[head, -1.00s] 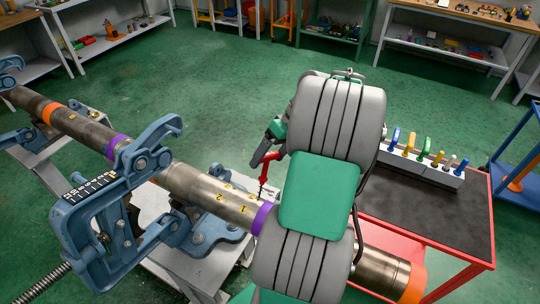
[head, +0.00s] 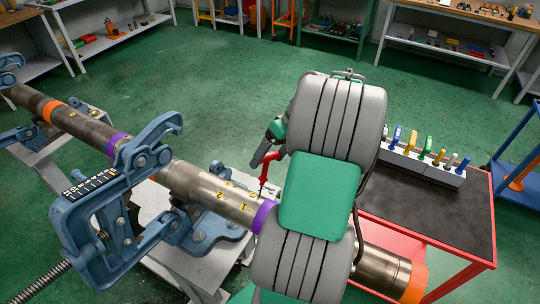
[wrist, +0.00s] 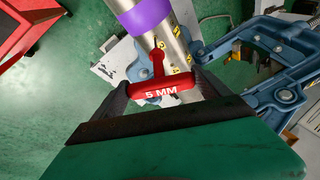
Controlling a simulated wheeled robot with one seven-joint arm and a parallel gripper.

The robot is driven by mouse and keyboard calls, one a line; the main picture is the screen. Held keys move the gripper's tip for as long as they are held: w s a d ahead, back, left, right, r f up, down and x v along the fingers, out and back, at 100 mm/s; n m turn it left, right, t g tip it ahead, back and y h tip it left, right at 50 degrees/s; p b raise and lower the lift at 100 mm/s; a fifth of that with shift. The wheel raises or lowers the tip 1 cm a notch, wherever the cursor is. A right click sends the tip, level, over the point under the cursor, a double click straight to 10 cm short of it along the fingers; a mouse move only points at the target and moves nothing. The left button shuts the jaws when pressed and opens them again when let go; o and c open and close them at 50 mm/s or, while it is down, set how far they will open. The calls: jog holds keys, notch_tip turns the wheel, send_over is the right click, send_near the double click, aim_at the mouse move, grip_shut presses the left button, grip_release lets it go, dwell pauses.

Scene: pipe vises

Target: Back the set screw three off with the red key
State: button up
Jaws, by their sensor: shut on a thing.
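My gripper (head: 270,150) is shut on the handle of the red key (head: 267,171), above the near end of the steel pipe sleeve. In the wrist view the red key (wrist: 160,92) reads "5 MM", and its thin shaft points at the pipe (wrist: 170,45) beside the purple band. The dark tip (head: 262,190) is at or just above the pipe's top; I cannot tell if it sits in a screw. Yellow number labels (head: 219,195) mark the pipe; 1 and 2 are readable. Set screw three cannot be made out.
Blue pipe vises (head: 120,200) clamp the pipe at the left. A red cart (head: 440,226) at the right carries a grey rack (head: 446,177) of several coloured keys. My arm hides part of the pipe. Green floor behind is clear.

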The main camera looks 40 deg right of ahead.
jog(key=shift+r+n+y+p, duration=0.15)
jog(key=shift+n+y+p, duration=0.35)
jog(key=shift+n+p, duration=0.55)
jog(key=shift+f, duration=0.25)
jog(key=shift+d+r, duration=0.1)
jog(key=shift+r, duration=0.4)
jog(key=shift+w+d+r+p, duration=0.2)
jog(key=shift+d+r+p, duration=0.25)
jog(key=shift+r+p, duration=0.35)
jog(key=shift+w+d+r, duration=0.1)
jog(key=shift+d+r, duration=0.15)
jog(key=shift+r, duration=0.3)
jog(key=shift+w+d+r, duration=0.1)
jog(key=shift+d+r, duration=0.1)
jog(key=shift+r, duration=0.3)
